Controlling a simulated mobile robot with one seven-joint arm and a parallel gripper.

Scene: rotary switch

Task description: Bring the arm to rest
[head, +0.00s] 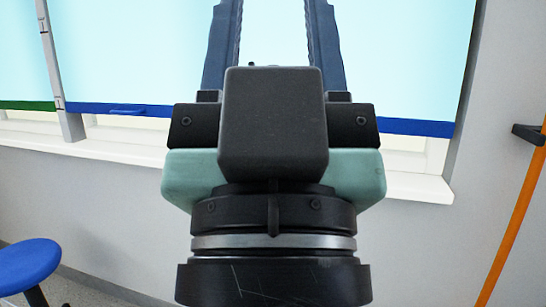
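No rotary switch is in view.
A window with blue-edged, pale blinds (130,55) and a white sill (105,150) lies behind my gripper. A blue stool (28,262) stands at the lower left. An orange pole (520,215) leans at the right by the grey wall (430,255).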

